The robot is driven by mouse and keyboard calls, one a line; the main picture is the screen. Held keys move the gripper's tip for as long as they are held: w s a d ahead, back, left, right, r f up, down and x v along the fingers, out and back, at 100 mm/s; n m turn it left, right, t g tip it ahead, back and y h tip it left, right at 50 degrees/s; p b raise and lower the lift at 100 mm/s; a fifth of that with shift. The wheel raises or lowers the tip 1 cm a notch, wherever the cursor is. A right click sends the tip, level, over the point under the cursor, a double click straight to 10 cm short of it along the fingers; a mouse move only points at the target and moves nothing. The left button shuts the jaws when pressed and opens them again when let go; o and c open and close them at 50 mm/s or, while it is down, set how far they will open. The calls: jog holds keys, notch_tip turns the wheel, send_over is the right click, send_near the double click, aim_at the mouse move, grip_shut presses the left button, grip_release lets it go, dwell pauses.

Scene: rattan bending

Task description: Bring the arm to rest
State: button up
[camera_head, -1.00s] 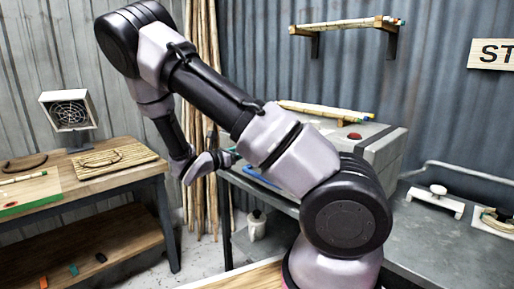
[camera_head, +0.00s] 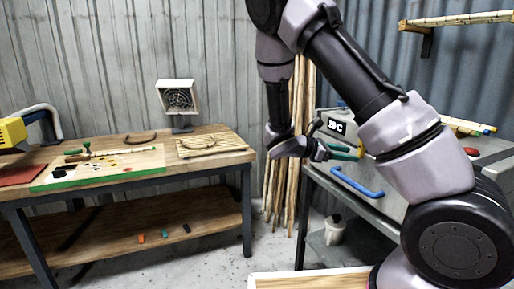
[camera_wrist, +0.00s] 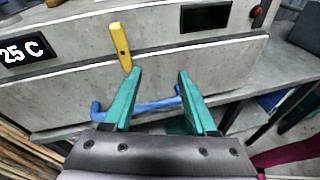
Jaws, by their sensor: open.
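My gripper (camera_head: 348,152) is at the middle right of the head view, held out in front of the grey steam box (camera_head: 368,200). In the wrist view its two green fingers (camera_wrist: 156,82) stand apart with nothing between them. My arm is raised and bent, crossing the right half of the head view. The box front (camera_wrist: 165,60) fills the top of the wrist view, with a blue bar handle (camera_wrist: 150,107) beyond the fingers and a yellow lever (camera_wrist: 120,45) above the left finger. I cannot tell the exact gap to the box.
A wooden workbench (camera_head: 215,140) stands at the left, holding a green-edged board (camera_head: 100,178), a slatted rattan board (camera_head: 213,148) and a small fan box (camera_head: 177,97). Tall rattan poles (camera_head: 290,190) lean between bench and box. Floor (camera_head: 215,265) between them is clear.

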jog(key=s+r+m+g+y, duration=0.3)
jog(key=s+r+m+y, duration=0.2)
jog(key=s+m+y, duration=0.45)
jog(key=s+a+r+m+t+y, duration=0.3)
jog(key=s+r+m+y, duration=0.1)
jog(key=r, duration=0.4)
jog(key=s+a+r+m+t+y, duration=0.3)
jog(key=s+r+m, duration=0.3)
jog(key=r+m, duration=0.2)
jog(key=shift+s+a+r+t+y, duration=0.15)
jog(key=shift+a+r+t+y, duration=0.2)
jog(key=shift+t, duration=0.45)
jog(key=shift+m, duration=0.25)
